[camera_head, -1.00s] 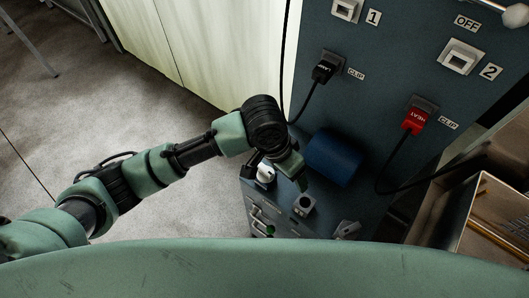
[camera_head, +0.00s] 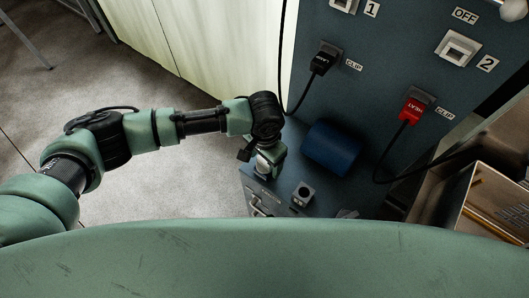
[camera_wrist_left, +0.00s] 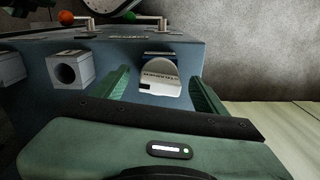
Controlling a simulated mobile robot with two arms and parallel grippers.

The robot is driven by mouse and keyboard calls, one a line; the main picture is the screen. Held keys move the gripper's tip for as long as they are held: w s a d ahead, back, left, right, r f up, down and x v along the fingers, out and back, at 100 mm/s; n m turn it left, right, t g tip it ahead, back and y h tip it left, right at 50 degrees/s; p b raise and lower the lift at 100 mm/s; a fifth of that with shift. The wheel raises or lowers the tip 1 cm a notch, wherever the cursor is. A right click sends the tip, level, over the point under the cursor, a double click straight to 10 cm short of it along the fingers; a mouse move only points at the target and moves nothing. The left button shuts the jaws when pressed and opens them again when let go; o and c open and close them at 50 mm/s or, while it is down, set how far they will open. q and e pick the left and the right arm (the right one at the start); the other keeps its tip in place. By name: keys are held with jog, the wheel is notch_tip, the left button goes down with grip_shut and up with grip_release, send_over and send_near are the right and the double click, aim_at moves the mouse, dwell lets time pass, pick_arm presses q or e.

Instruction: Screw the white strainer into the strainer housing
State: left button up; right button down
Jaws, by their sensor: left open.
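A white rounded piece, apparently the strainer (camera_wrist_left: 160,78), sits at the blue cabinet's face in the left wrist view, with dark lettering across it. In the head view it shows as a small white patch (camera_head: 264,165) by my left gripper (camera_head: 272,157), which partly covers it. In the left wrist view the green fingers of this gripper (camera_wrist_left: 160,86) are spread, one on each side of the white piece, with visible gaps. The gripper is open and empty. I cannot make out which part is the strainer housing. My right gripper is out of view.
A grey square block with a round hole (camera_wrist_left: 72,68) is left of the white piece in the wrist view. A blue roller (camera_head: 331,147) lies beside my gripper. Black (camera_head: 323,62) and red (camera_head: 413,110) cabled plugs are on the panel.

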pick_arm(q)
jog(key=shift+f, duration=0.25)
jog(key=shift+c, duration=0.3)
grip_shut()
jog(key=c, duration=1.5)
grip_release()
jog(key=shift+s+d+r+m+p, duration=0.15)
jog(key=shift+m+p, duration=0.25)
jog(key=shift+m, duration=0.6)
jog(key=shift+o, duration=1)
jog(key=m, duration=0.2)
jog(key=shift+w+m+p, duration=0.25)
jog(key=shift+m+p, duration=0.1)
jog(key=shift+m, duration=0.05)
jog(key=shift+f+m, duration=0.2)
jog(key=shift+m, duration=0.3)
